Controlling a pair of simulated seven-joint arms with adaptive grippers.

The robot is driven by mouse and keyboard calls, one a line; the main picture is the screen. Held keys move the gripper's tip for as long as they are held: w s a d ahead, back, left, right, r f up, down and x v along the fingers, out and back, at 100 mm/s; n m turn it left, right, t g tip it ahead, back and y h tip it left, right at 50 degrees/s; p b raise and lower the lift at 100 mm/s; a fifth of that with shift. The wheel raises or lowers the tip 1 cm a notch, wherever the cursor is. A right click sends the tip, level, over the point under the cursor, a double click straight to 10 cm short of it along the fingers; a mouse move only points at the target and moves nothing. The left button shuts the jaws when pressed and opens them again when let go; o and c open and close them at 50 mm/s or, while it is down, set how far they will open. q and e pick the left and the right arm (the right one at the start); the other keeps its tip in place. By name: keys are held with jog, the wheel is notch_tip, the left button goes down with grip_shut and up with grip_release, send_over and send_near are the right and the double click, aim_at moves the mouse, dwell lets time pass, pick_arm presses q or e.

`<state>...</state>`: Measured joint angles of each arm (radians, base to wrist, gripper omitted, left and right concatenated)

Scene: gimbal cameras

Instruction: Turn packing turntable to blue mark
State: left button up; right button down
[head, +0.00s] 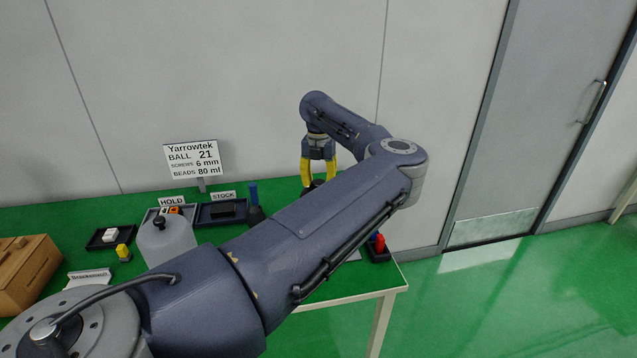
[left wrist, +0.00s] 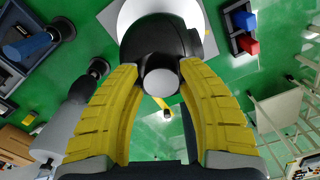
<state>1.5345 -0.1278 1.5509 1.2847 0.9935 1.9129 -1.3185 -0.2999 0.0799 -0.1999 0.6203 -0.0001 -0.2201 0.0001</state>
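My left gripper (head: 318,180) is above the far side of the green table, fingers down, with its yellow fingers apart. In the left wrist view, its fingertips (left wrist: 160,66) stand on either side of a dark rounded part with a grey round end (left wrist: 160,82). I cannot tell whether they touch it. A white disc (left wrist: 138,9), possibly the turntable, shows behind the dark part at the top edge and is largely covered. In the head view my left arm hides most of that area. No blue mark can be made out on the disc. My right gripper is not in view.
A blue post (head: 254,196) stands left of the gripper. A dark tray (head: 380,256) with red and blue pieces is near the table's right end. HOLD and STOCK trays (head: 217,219), a pale canister (head: 166,243) and a wooden box (head: 27,270) stand left.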

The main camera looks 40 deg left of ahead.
pick_arm(q)
jog(key=o, duration=0.4)
jog(key=shift+d, duration=0.1)
notch_tip(320, 180, up, 12)
dwell(0.6)
